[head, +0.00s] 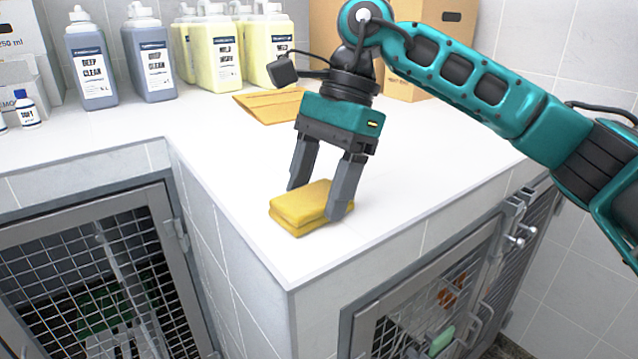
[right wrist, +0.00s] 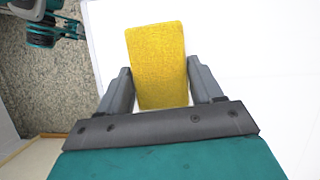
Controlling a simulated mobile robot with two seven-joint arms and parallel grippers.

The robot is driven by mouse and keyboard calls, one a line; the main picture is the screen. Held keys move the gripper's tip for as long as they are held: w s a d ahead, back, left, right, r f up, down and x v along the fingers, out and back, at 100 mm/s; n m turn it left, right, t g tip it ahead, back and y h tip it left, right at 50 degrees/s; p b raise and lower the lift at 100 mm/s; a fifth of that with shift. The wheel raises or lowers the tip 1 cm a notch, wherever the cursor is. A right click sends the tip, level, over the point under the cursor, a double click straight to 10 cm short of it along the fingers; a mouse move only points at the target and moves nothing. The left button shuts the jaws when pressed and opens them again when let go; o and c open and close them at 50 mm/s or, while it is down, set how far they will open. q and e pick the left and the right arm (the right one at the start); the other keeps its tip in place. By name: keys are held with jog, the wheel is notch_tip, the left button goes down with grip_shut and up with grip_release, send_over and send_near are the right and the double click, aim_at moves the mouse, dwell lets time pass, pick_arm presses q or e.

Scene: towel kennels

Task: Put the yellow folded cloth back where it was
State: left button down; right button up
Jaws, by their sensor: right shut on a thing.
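The yellow folded cloth (head: 304,204) is on or just above the white counter, close to its front corner. My right gripper (head: 318,204) points down over it, with one finger on each side. In the right wrist view the cloth (right wrist: 156,66) lies between the two fingertips (right wrist: 160,84), and the gripper is shut on it. Whether the cloth's underside touches the counter is hard to tell. My left gripper is not in the head view.
A brown envelope (head: 268,104) lies behind the gripper on the white counter (head: 213,146). Bottles of grey (head: 90,66) and yellow (head: 222,50) liquid and a cardboard box (head: 408,90) stand at the back. Mesh kennel doors (head: 85,265) are below. The counter's middle is clear.

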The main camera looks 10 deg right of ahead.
jog(key=shift+f, duration=0.2)
jog(key=o, duration=1.3)
jog(key=shift+r, duration=0.1)
jog(key=shift+o, duration=0.2)
jog(key=shift+r, duration=0.2)
jog(key=p+v, duration=0.2)
jog(key=v, duration=1)
jog(key=shift+f, duration=0.1)
